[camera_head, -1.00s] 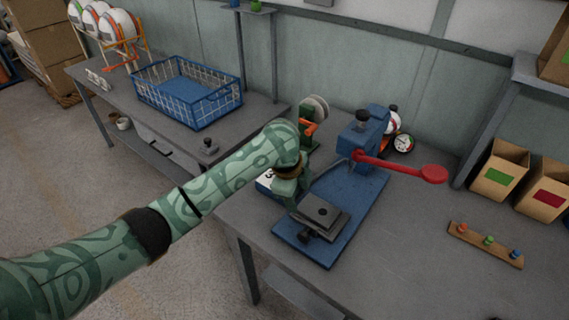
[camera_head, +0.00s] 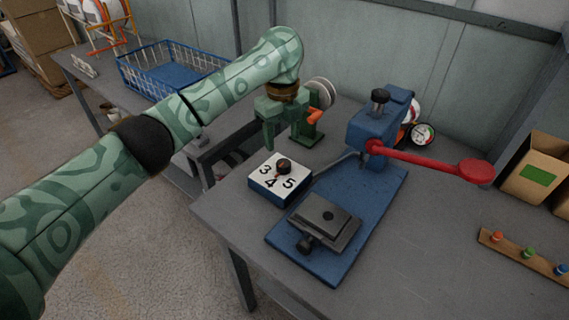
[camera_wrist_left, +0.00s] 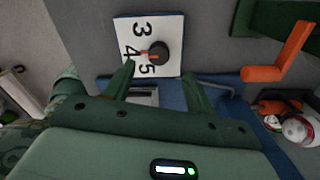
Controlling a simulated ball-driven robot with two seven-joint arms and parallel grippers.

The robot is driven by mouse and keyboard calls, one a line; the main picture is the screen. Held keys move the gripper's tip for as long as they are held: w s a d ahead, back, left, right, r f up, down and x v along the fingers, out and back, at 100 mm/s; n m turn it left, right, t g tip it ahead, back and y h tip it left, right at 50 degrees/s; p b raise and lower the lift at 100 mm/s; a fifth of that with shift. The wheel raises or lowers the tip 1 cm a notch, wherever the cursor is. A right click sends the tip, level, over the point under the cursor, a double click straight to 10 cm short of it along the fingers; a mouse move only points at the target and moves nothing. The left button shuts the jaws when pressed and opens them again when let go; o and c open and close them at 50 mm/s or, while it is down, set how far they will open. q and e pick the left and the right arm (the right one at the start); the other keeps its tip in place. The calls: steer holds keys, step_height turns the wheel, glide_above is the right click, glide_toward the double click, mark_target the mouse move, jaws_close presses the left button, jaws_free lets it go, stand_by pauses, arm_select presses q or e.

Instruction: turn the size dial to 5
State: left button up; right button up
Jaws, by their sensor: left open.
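The size dial is a black knob (camera_head: 284,166) with an orange pointer, on a blue box with a white top (camera_head: 262,166) marked 3, 4 and 5. The knob also shows in the left wrist view (camera_wrist_left: 158,53), where its pointer is toward the 4. My left gripper (camera_head: 284,128) is behind and above the dial box in the head view, fingers pointing down. It is open and empty. In the left wrist view its fingertips (camera_wrist_left: 160,76) are apart, with the knob showing beyond them. I see no contact with the knob. My right gripper is out of view.
A blue press (camera_head: 375,135) with a red lever (camera_head: 430,163) stands right of the dial box. A green stand with an orange crank (camera_head: 315,116) is close to my left gripper. A blue basket (camera_head: 190,90) sits on the other table.

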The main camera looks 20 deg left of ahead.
mark_target(283, 162)
arm_select(q)
step_height(283, 162, down, 8)
steer(key=b, duration=0.3)
steer(key=shift+r, duration=0.15)
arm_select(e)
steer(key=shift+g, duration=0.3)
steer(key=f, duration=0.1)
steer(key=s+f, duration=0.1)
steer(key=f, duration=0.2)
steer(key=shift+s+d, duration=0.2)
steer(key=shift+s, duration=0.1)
arm_select(q)
steer(key=shift+r, duration=0.1)
steer(key=shift+c, duration=0.3)
steer(key=c, duration=0.9)
